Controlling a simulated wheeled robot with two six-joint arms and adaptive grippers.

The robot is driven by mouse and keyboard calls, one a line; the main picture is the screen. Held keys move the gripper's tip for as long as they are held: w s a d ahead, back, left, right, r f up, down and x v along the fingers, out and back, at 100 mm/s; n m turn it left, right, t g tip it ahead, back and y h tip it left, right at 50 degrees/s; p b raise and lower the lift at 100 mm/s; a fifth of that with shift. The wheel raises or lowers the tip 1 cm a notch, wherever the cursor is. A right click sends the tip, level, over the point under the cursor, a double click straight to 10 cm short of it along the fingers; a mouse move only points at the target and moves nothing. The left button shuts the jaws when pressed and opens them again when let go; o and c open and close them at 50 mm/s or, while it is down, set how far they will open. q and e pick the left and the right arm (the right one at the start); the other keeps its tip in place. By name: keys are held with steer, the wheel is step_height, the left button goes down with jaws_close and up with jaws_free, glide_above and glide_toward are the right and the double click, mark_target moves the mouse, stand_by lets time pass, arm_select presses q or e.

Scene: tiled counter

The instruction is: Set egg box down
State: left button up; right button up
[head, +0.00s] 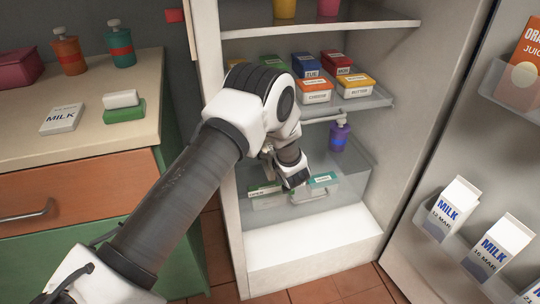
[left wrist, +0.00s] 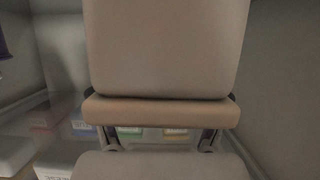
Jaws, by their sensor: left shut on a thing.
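My left gripper (head: 288,172) is inside the open fridge, in front of the lower part below the shelf of small boxes, and is shut on the egg box. In the head view I cannot make out the egg box; my left arm covers much of that area. I cannot tell whether the box touches a surface. My right gripper is not in view.
The fridge shelf (head: 375,101) holds several small labelled boxes. A purple bottle (head: 339,136) is right of my gripper. A clear drawer (head: 345,185) with green-labelled packs lies below. Milk cartons (head: 497,246) stand in the open door. The counter (head: 85,138) at left has free room in front.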

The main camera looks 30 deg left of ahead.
arm_select(q)
steer(key=w+a, duration=0.2)
steer(key=a, duration=0.1)
steer(key=shift+w+b, duration=0.3)
step_height(320, 180, down, 3)
steer(key=shift+b, duration=0.75)
steer(key=shift+a+f, duration=0.1)
steer(key=shift+f, duration=0.3)
steer(key=shift+r, duration=0.2)
steer(key=shift+f, duration=0.1)
steer(key=o, duration=1.6)
steer(key=shift+f, duration=0.1)
